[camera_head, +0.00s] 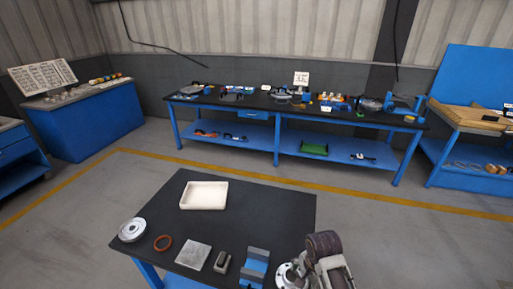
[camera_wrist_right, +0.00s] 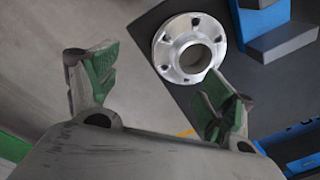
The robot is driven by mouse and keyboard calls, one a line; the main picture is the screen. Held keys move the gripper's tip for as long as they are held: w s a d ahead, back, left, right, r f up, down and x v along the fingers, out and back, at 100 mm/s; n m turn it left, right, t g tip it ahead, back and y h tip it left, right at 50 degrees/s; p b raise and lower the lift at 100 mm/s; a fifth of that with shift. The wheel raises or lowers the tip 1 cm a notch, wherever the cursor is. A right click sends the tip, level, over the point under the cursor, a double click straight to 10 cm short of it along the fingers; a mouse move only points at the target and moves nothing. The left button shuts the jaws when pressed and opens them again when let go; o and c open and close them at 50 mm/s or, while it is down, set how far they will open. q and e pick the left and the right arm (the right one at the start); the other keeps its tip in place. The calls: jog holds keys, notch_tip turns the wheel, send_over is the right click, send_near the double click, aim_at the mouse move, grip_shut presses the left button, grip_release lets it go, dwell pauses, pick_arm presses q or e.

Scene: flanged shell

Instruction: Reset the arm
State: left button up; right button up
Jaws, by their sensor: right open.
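My right gripper (camera_wrist_right: 160,72) is open and empty in the right wrist view, its green-padded fingers spread apart. A silver flanged shell (camera_wrist_right: 188,47) with bolt holes and a round central opening lies beyond the fingertips on the dark table, apart from them as far as I can tell. In the head view the shell (camera_head: 288,274) sits at the table's front right corner, partly hidden by my right arm. The arm's fingers cannot be made out there. My left gripper is not in view.
A long workbench (camera_head: 240,102) stands behind. The table's right rear is clear.

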jog(key=s+d+r+n+t, duration=0.1)
jog(key=s+d+r+n, duration=0.15)
jog(key=s+n, duration=0.35)
jog(key=s+d+r+n+t, duration=0.2)
jog(key=s+d+n, duration=0.15)
jog(key=n, duration=0.45)
jog(key=s+f+g+b, duration=0.2)
jog(key=s+f, duration=0.1)
jog(key=f, duration=3.2)
jog(key=s+d+f+b, duration=0.1)
jog(key=s+d+f, duration=0.1)
jog(key=s+f, duration=0.8)
jog(key=s+d+f+g+b, duration=0.1)
jog(key=s+f, duration=1)
jog(key=s, duration=0.1)
jog(key=shift+s+d+f+n, duration=0.15)
jog(key=shift+d+f+n, duration=0.15)
jog(key=shift+d+n, duration=0.1)
jog(key=shift+a, duration=0.1)
